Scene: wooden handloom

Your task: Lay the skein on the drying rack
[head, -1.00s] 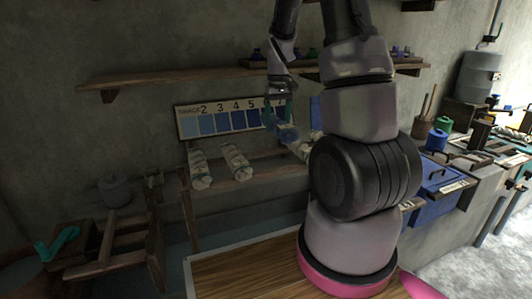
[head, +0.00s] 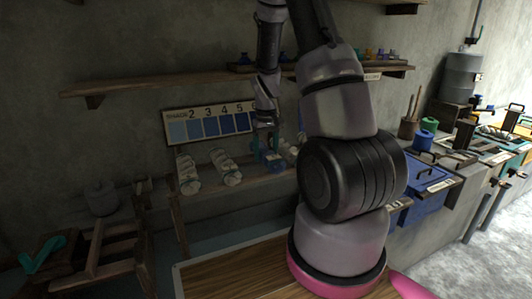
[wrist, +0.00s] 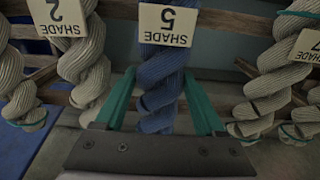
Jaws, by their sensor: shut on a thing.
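My gripper (wrist: 163,92) is shut on a blue twisted skein (wrist: 158,72) with a tag reading SHADE 5, upside down in the wrist view. In the head view my gripper (head: 267,143) points down and the blue skein (head: 273,164) is below it. The skein is at the drying rack (head: 205,196), a wooden frame under the shade board, about level with the pale skeins there. I cannot tell whether it touches the bars. A pale skein (wrist: 84,62) tagged SHADE 2 hangs to its left; another (wrist: 272,88), tag partly cut off, is to its right.
The shade board (head: 210,126) is on the wall behind. A wooden shelf (head: 170,84) with small bottles runs above. My arm hides the rack's right part in the head view. A blue lidded box (head: 430,180) stands to the right.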

